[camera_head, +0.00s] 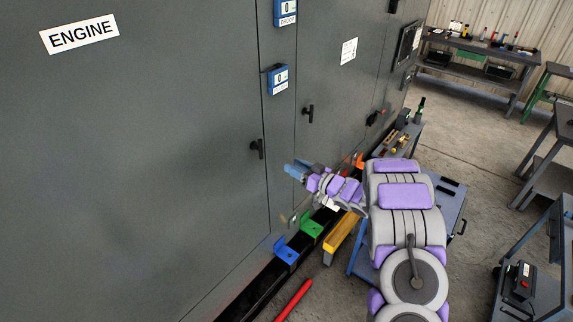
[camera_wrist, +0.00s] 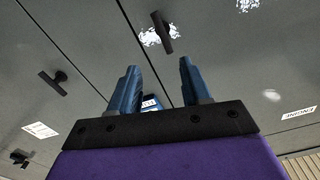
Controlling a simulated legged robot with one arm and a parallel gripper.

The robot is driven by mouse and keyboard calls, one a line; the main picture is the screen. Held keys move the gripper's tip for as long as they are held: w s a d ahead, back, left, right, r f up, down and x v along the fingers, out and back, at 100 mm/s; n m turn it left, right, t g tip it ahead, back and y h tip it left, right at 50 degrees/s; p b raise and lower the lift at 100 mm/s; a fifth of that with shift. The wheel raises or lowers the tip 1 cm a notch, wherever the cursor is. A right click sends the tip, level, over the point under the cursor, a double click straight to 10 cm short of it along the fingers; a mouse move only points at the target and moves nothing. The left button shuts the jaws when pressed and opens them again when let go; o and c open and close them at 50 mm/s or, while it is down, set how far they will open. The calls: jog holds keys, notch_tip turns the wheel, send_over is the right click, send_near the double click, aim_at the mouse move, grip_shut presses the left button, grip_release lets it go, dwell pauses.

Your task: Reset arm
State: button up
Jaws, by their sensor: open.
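My gripper (camera_head: 296,170) is at the end of my purple and grey arm, in front of the grey enclosure (camera_head: 150,150). In the wrist view my gripper (camera_wrist: 158,85) shows two blue fingers spread apart with nothing between them. A black door handle (camera_wrist: 162,32) appears beyond the fingertips, and a second handle (camera_wrist: 54,82) is to the left. In the head view one handle (camera_head: 257,149) is left of and above my gripper, and another (camera_head: 308,114) is above it. I cannot tell whether the fingers touch the enclosure.
A blue bracket (camera_head: 287,252) and a green bracket (camera_head: 311,228) sit on the black rail at the enclosure's foot. A yellow bar (camera_head: 342,238) and a red bar (camera_head: 294,300) are low nearby. A workbench (camera_head: 478,58) stands at the back right. Open floor (camera_head: 470,135) lies at right.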

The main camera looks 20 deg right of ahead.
jog(key=shift+s+d, duration=0.2)
jog(key=shift+s, duration=0.1)
jog(key=d+m+g+h+b, duration=0.1)
jog(key=d+m+h+b, duration=0.1)
jog(key=d+h+b, duration=0.6)
jog(key=s+f+m+g+h+b, duration=0.1)
jog(key=s+m+g+h+b, duration=0.35)
jog(key=s, duration=0.85)
jog(key=s+a+f+g+b, duration=0.3)
jog(key=s+a, duration=0.3)
jog(key=s, duration=0.7)
jog(key=s+a+f+n+g+y+b, duration=0.1)
jog(key=s+a+f+g+b, duration=0.2)
jog(key=s, duration=1)
jog(key=s+a+f+g+y+b, duration=0.1)
jog(key=s+a+f+g+b, duration=0.2)
jog(key=s+a, duration=0.6)
jog(key=s+g, duration=0.2)
jog(key=s, duration=0.3)
jog(key=shift+f+n, duration=0.35)
jog(key=shift+f, duration=0.05)
jog(key=shift+a, duration=0.1)
